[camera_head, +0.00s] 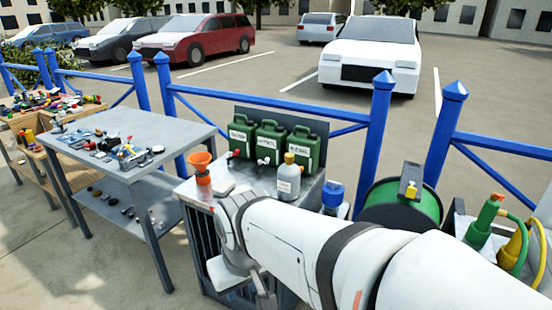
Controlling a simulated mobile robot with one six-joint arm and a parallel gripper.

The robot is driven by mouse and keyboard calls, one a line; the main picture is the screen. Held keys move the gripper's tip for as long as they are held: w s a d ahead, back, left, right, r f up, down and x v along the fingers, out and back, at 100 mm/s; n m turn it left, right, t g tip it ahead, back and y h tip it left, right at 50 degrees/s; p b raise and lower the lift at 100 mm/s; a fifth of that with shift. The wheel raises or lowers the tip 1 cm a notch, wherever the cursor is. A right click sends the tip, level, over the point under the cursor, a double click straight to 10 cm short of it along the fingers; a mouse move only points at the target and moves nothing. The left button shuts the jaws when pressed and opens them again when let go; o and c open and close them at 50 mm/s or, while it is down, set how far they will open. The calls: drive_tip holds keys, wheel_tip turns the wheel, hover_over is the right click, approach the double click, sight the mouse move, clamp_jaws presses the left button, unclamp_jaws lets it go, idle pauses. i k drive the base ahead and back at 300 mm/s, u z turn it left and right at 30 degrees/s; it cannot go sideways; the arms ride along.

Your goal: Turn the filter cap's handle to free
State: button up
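A blue cap-like part (333,190) stands on the right of the grey cabinet top, above a pale base. It may be the filter cap, but it is too small to make out a handle or its position. My white arm reaches in from the lower right and passes in front of the cabinet. My gripper (262,292) hangs low at the cabinet's front, left of and below the blue part and apart from it. Its fingers are small and partly hidden by the arm, so I cannot tell their opening.
A green hose reel (405,205) stands right. A cluttered grey table (180,128) is left. Blue railing (377,140) runs behind.

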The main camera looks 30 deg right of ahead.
sight(334, 185)
drive_tip(key=z, duration=0.75)
drive_tip(key=i, duration=1.15)
drive_tip(key=z, duration=0.75)
drive_tip(key=k, duration=0.65)
drive_tip(key=z, duration=0.15)
drive_tip(key=i, duration=0.75)
drive_tip(key=u, duration=0.05)
